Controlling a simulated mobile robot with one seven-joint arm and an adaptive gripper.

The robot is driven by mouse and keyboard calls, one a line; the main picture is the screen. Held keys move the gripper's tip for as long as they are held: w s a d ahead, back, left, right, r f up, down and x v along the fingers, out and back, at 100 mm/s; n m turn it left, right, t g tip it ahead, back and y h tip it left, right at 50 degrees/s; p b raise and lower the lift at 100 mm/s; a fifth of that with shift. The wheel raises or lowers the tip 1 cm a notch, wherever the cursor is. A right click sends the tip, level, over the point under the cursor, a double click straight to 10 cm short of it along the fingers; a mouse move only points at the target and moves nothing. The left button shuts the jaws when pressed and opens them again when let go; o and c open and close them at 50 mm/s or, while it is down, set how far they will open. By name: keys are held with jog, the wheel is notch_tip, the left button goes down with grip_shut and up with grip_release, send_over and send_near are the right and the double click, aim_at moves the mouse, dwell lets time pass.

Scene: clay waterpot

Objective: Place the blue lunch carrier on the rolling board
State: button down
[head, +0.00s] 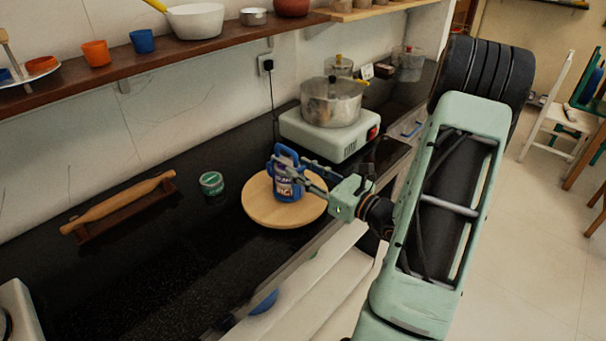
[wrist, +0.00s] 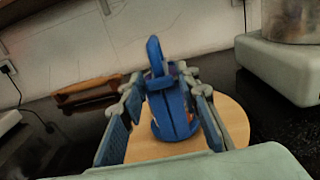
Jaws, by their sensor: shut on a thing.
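The blue lunch carrier (head: 289,178) stands upright over the round wooden rolling board (head: 262,214), near its middle, and looks to rest on it. In the wrist view the carrier (wrist: 172,108) shows its raised blue handle between my fingers, with the pale board (wrist: 232,115) around its base. My gripper (head: 300,180) reaches in from the right and is shut on the carrier. In the wrist view my gripper's fingers (wrist: 165,122) lie on both sides of it.
A green tin (head: 211,184) stands left of the board. A rolling pin on a stand (head: 118,208) lies farther left. A white stove (head: 330,135) with a metal pot (head: 332,103) stands behind. The dark counter (head: 140,265) is clear at the front left.

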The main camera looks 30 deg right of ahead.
jog(key=shift+f, duration=0.2)
jog(key=shift+f, duration=0.15)
jog(key=c, duration=1.5)
grip_release()
jog(key=shift+f, duration=0.1)
jog(key=shift+o, duration=0.2)
jog(key=shift+s+r, duration=0.15)
jog(key=shift+r, duration=0.05)
jog(key=v, duration=1.1)
jog(key=shift+s+d, duration=0.15)
jog(key=shift+s, duration=0.25)
